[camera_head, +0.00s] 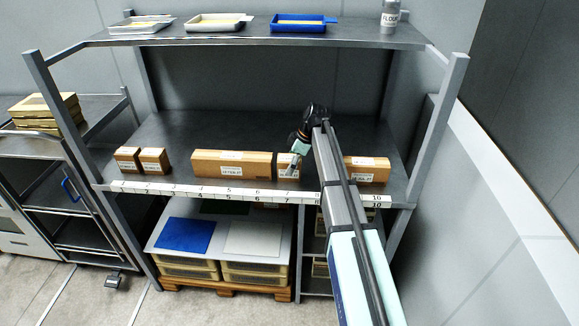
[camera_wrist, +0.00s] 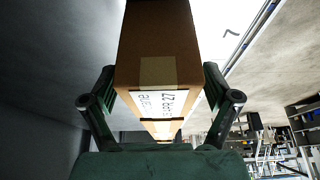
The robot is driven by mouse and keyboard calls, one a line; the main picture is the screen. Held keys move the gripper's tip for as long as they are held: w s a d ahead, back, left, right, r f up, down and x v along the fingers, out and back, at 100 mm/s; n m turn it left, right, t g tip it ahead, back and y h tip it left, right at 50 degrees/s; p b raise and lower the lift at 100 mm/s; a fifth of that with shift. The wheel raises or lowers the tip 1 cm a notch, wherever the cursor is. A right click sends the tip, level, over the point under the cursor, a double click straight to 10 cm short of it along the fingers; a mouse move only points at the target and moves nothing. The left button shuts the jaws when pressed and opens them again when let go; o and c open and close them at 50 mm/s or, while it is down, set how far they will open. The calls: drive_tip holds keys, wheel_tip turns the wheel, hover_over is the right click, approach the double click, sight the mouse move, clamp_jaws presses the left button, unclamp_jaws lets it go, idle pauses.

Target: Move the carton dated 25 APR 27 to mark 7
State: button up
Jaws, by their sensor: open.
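In the wrist view my gripper (camera_wrist: 158,75) is open, with one finger on each side of a brown carton (camera_wrist: 158,30). Contact cannot be told. That carton bears tape and a white label; "27" is legible, the full date is not. In the head view a short carton (camera_head: 287,170) is just below my gripper, close to the right end of a long carton (camera_head: 210,164). Another carton (camera_head: 366,169) is near mark 10. The dates are too small to read surely. Mark 7 (camera_head: 286,194) is on the white number strip.
Two small cartons (camera_head: 140,160) stand at the shelf's left. Shelf posts (camera_head: 437,130) flank the space, and an upper shelf (camera_head: 250,38) with trays and a flour container (camera_head: 390,17) is above. My arm hides part of the shelf right of my gripper.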

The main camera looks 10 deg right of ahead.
drive_tip(key=b+v, duration=0.2)
drive_tip(key=v, duration=0.9)
drive_tip(key=shift+f, duration=0.1)
